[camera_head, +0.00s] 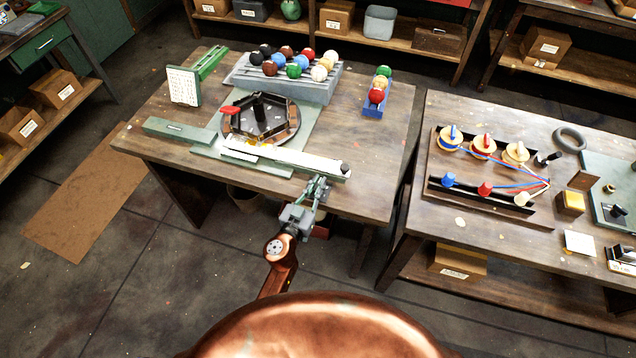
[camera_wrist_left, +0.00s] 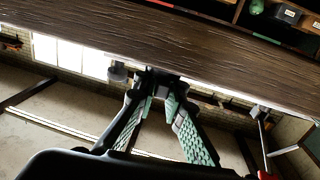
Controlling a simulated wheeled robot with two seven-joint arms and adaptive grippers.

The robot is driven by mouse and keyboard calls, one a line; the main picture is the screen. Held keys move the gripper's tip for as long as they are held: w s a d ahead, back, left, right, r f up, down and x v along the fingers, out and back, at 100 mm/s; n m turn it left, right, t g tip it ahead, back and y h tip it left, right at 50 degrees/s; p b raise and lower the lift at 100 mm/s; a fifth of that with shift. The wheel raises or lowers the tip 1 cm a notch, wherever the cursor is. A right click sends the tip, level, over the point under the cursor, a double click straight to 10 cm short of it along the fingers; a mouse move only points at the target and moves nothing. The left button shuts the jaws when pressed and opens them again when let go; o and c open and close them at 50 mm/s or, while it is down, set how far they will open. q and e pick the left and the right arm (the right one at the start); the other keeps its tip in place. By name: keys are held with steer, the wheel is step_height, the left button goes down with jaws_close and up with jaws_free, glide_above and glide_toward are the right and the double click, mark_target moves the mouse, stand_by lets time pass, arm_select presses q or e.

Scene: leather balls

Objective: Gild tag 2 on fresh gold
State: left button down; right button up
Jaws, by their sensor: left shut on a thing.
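My left gripper (camera_head: 320,188) is at the front edge of the left table, by the right end of a long white bar (camera_head: 285,158) with a black knob (camera_head: 346,168). In the left wrist view its fingers (camera_wrist_left: 161,84) close together on a small dark part at the table edge. What that part is cannot be told, nor whether it joins the bar. On the right table a yellow block (camera_head: 571,202) lies near a white sheet (camera_head: 580,243) and a green-grey plate (camera_head: 608,185). No tag can be made out as number 2. My right gripper is out of view.
On the left table stand a round dark fixture (camera_head: 262,117), a rack of several coloured balls (camera_head: 290,88), a blue ball holder (camera_head: 373,108) and a white card (camera_head: 184,86). The right table holds spools (camera_head: 483,147) with coloured threads and a dark ring (camera_head: 570,139). A gap separates the tables.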

arm_select(q)
steer(key=m+g+h+p, duration=0.2)
steer(key=h, duration=0.1)
steer(key=shift+a+r+m, duration=0.1)
steer(key=shift+r+m, duration=0.1)
steer(key=shift+m, duration=0.1)
steer(key=shift+m+g+h+p, duration=0.8)
steer(key=shift+m+g+h, duration=0.1)
steer(key=shift+h, duration=0.3)
steer(key=shift+w+f+m+g+h, duration=0.1)
steer(key=shift+m+g+h, duration=0.4)
steer(key=shift+g, duration=0.1)
steer(key=shift+f+m+g+h, duration=0.1)
steer(key=shift+m+g+h, duration=0.3)
steer(key=shift+g, duration=0.1)
steer(key=shift+f+m+g+h+b, duration=0.1)
steer(key=shift+m+g+h+b, duration=0.25)
steer(key=shift+m+g+h, duration=0.55)
steer(key=shift+m+g+h+b, duration=0.5)
steer(key=shift+m+g+b, duration=0.75)
steer(key=shift+g, duration=1.05)
steer(key=c, duration=2)
jaws_free()
